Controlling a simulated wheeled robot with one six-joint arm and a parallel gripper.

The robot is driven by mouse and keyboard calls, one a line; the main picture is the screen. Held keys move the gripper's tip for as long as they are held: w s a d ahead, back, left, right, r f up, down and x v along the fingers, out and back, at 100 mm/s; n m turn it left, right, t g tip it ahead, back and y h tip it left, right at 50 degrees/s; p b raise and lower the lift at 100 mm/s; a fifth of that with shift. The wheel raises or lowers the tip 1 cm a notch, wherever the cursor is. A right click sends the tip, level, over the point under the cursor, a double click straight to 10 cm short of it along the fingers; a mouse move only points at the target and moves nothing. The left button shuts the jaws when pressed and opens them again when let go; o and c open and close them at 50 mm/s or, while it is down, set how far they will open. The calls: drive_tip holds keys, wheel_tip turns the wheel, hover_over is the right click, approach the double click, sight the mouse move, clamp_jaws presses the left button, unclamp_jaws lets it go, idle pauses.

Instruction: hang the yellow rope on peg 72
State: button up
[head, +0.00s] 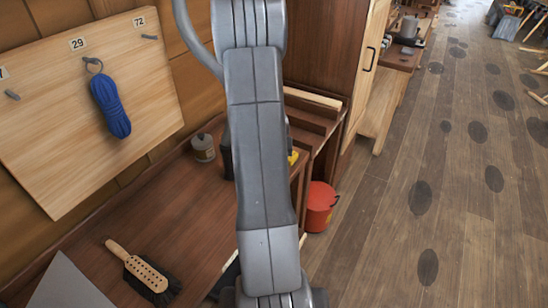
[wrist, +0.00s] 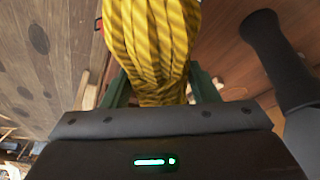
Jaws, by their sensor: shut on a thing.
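A yellow rope coil (wrist: 155,45) fills the top middle of the wrist view, between the green fingers of my gripper (wrist: 160,88), which is shut on it. In the head view only a small yellow patch (head: 293,157) shows beside my arm, which hides my gripper and most of the rope. My arm stands to the right of the board, and the rope is apart from the peg.
A blue rope (head: 110,107) hangs on peg 29 (head: 90,61). Another bare peg (head: 12,95) is at the board's left. A brush (head: 145,272) and a small tin (head: 203,148) are on the bench (head: 190,215). A red bucket (head: 320,207) stands on the floor.

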drive_tip(key=shift+w, duration=0.35)
drive_tip(key=shift+w+a+r+n+t+y+b, duration=1.3)
drive_tip(key=shift+w+a+r+t, duration=1.2)
drive_tip(key=shift+a+r, duration=2.1)
drive_tip(key=s+a+r+n+t+y+b, duration=0.2)
drive_tip(key=s+a+r+n+y, duration=0.25)
drive_tip(key=r, duration=0.45)
drive_tip(key=s+a+r+n+t+y+b, duration=0.1)
drive_tip(key=s+a+r+n+y+b, duration=0.15)
drive_tip(key=a+r+y, duration=0.4)
drive_tip(key=w+a+r+h+b, duration=0.1)
drive_tip(key=w+a+b, duration=0.1)
drive_tip(key=w+a, duration=0.3)
drive_tip(key=shift+a+r+m, duration=0.25)
drive_tip(key=shift+a+m, duration=0.15)
drive_tip(key=shift+a, duration=1.85)
drive_tip(key=shift+w, duration=0.1)
